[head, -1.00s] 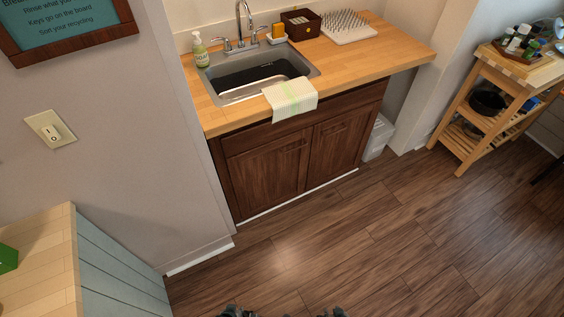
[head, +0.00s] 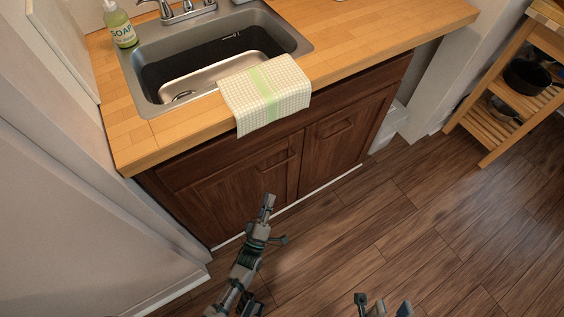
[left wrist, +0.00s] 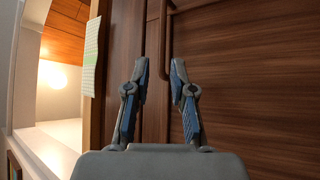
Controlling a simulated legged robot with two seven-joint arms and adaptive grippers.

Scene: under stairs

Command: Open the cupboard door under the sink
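The dark wooden cupboard under the sink has a left door (head: 240,195) and a right door (head: 335,150), both shut. The left door has a bar handle (head: 280,160) near its top; the right door has a similar handle (head: 338,130). My left gripper (head: 268,208) is in front of the left door, below its handle in the head view. My right gripper (head: 384,304) is open and empty over the floor.
A checked towel (head: 265,92) hangs over the counter (head: 190,128) edge, above the doors. The sink (head: 210,60) and soap bottle (head: 120,25) are above. A wall closes the left side. A wooden cart (head: 495,125) stands at the right; the floor (head: 430,220) between is clear.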

